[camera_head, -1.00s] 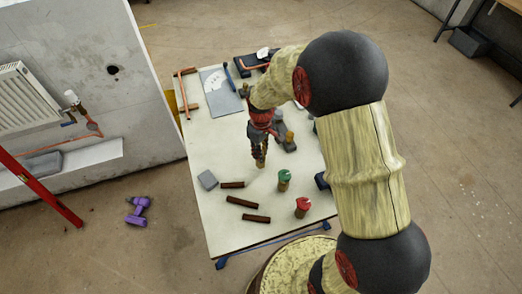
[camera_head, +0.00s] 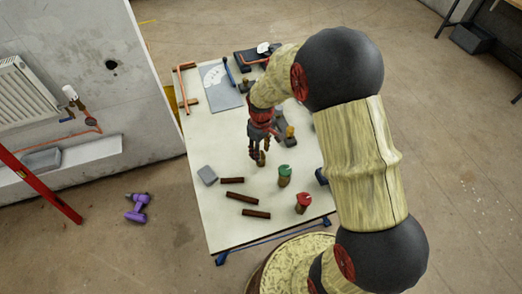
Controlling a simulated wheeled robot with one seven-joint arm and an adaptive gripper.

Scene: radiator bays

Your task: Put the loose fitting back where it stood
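My gripper (camera_head: 258,152) points down over the middle of the white table (camera_head: 225,150). A small brass fitting (camera_head: 261,159) is right at its fingertips, partly hidden by them. I cannot tell whether the fingers grip it or only stand around it. A fitting with a green top (camera_head: 284,175) stands upright to the lower right of my gripper. A fitting with a red top (camera_head: 303,203) stands near the table's front right. A fitting with a yellow top (camera_head: 290,131) is just right of my gripper, partly behind it.
Several brown bars (camera_head: 242,198) lie at the front of the table, beside a grey block (camera_head: 207,175). A grey sheet (camera_head: 220,90) and copper pipe (camera_head: 185,85) lie at the back. A radiator (camera_head: 22,90) hangs on the left wall; a purple drill (camera_head: 137,207) is on the floor.

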